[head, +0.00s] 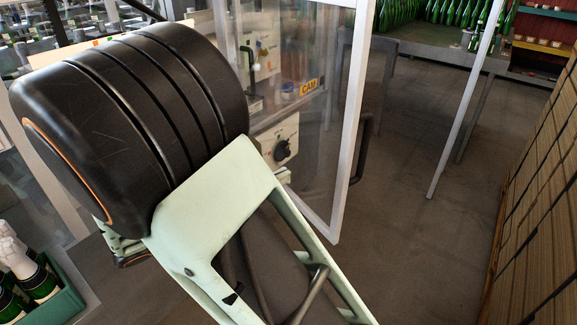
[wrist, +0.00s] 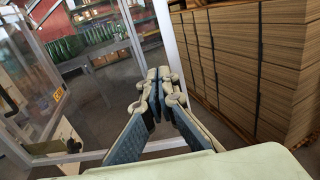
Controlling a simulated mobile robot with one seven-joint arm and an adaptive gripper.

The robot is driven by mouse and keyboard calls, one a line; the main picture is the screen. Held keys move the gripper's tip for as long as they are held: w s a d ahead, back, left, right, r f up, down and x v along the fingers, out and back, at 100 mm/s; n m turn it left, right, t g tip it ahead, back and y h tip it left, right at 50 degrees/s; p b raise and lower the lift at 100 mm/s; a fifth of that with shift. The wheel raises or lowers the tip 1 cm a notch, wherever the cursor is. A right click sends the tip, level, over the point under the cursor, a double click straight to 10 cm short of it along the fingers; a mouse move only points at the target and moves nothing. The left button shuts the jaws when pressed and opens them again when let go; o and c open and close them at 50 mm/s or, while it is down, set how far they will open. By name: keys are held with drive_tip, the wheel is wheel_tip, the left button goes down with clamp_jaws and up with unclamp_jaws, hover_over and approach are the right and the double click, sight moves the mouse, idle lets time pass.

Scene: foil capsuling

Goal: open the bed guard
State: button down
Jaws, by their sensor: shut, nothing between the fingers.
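The guard is a clear panel in a white frame (head: 350,110), standing at the centre of the head view. A dark upright handle (head: 362,148) sits on the right side of its edge post. In the wrist view a white-framed clear panel (wrist: 92,92) lies beyond the fingers. My gripper (wrist: 158,76) is shut and empty, its fingertips together in front of the white frame. I cannot tell whether they touch it. The handle is not clear in the wrist view. In the head view my arm covers the left and my gripper does not show.
A machine with a yellow CAM label (head: 309,87) and a black knob (head: 281,149) stands behind the panel. Stacked cardboard (head: 540,190) lines the right side. A slim white post (head: 468,100) stands right of the guard, with bare floor (head: 415,200) between. Foil-topped bottles sit in a green crate (head: 62,303).

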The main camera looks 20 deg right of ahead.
sight(336, 154)
drive_tip(key=x, duration=1.2)
drive_tip(key=shift+d, duration=0.3)
drive_tip(key=shift+w+d, duration=0.1)
drive_tip(key=shift+d, duration=0.2)
drive_tip(key=w+d+b, duration=0.1)
drive_tip(key=w+d, duration=0.3)
drive_tip(key=d, duration=0.4)
drive_tip(key=w+d+n+t+b, duration=0.1)
drive_tip(key=w+d, duration=0.4)
drive_tip(key=d, duration=0.3)
drive_tip(key=w+d+t+b, duration=0.1)
drive_tip(key=w+d, duration=0.4)
drive_tip(key=d, duration=0.4)
drive_tip(key=shift+y, duration=0.4)
drive_tip(key=shift+a, duration=0.15)
